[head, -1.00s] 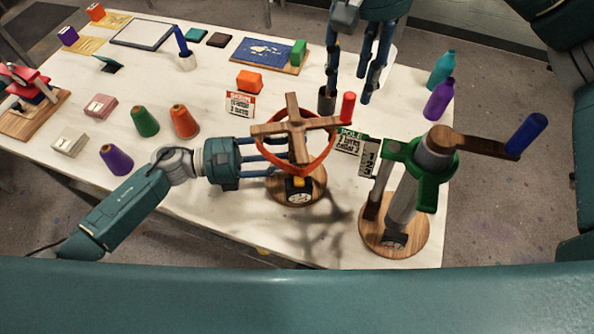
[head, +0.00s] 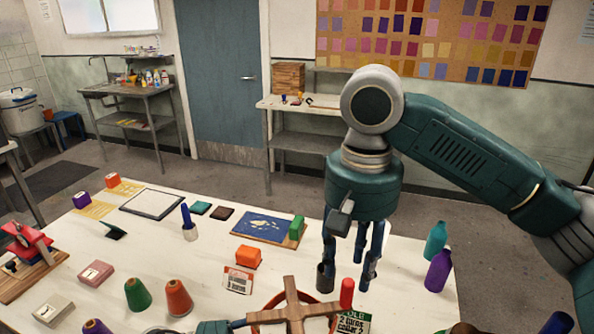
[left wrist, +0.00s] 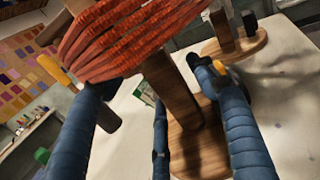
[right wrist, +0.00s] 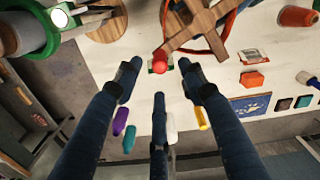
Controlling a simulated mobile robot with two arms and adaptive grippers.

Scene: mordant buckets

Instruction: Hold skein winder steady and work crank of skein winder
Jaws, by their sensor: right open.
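The skein winder is a wooden cross (head: 293,312) wound with orange-red yarn, cut off by the lower edge of the head view. Its crank knob (head: 347,292) is red and upright. In the left wrist view the winder's post (left wrist: 172,95) rises from a round wooden base under the yarn (left wrist: 130,40). My left gripper (left wrist: 148,88) is around the post, its fingers apart with a gap showing. My right gripper (head: 346,272) hangs fingers down, open and empty, near the knob. In the right wrist view the knob (right wrist: 172,61) shows just beyond the fingertips.
A purple bottle (head: 438,270) and a teal bottle (head: 435,240) stand right of my right gripper.

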